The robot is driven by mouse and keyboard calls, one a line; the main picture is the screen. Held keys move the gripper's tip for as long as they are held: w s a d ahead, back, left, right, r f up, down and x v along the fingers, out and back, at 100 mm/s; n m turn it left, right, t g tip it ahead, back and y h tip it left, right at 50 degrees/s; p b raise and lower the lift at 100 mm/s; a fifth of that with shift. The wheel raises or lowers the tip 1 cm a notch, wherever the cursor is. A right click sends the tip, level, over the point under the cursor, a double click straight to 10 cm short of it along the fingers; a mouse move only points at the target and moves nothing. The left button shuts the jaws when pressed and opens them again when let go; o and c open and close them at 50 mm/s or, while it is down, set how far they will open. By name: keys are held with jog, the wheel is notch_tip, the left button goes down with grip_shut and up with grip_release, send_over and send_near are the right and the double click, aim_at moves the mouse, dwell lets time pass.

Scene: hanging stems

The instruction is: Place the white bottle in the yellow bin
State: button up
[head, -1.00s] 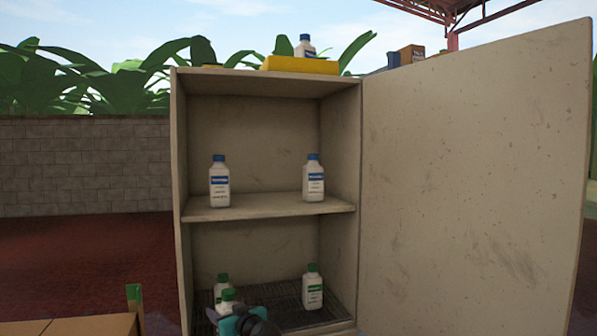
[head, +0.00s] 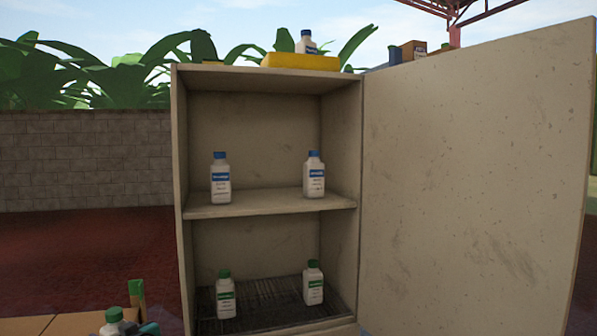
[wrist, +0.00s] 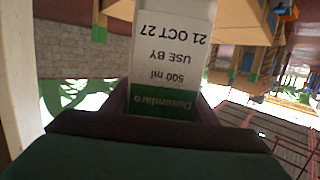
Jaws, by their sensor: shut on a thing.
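My gripper (head: 146,329) is at the bottom left of the head view, partly cut off by the frame edge. It is shut on a white bottle with a green cap (head: 114,321), left of the cabinet. In the wrist view, the dark jaws (wrist: 165,128) close around this bottle (wrist: 170,52). Its label is upside down and reads 500 ml, use by 21 OCT 27. A yellow, shallow container (head: 300,62) sits on top of the cabinet. A blue-capped white bottle (head: 306,43) rises behind its front wall; its base is hidden.
The open cabinet (head: 268,76) has two blue-capped bottles (head: 220,180) on its middle shelf and two green-capped bottles (head: 226,297) on the lower rack. Its door (head: 470,170) stands wide open to the right. Cardboard boxes (head: 70,325) are at bottom left, beside a green-tipped post (head: 136,289).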

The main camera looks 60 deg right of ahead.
jog(key=w+a+r, duration=0.1)
jog(key=a, duration=0.8)
jog(key=w+a+r, duration=0.2)
jog(key=a, duration=0.7)
jog(key=shift+a+p, duration=0.3)
jog(key=shift+p, duration=0.1)
jog(key=shift+w, duration=0.1)
jog(key=shift+a, duration=0.1)
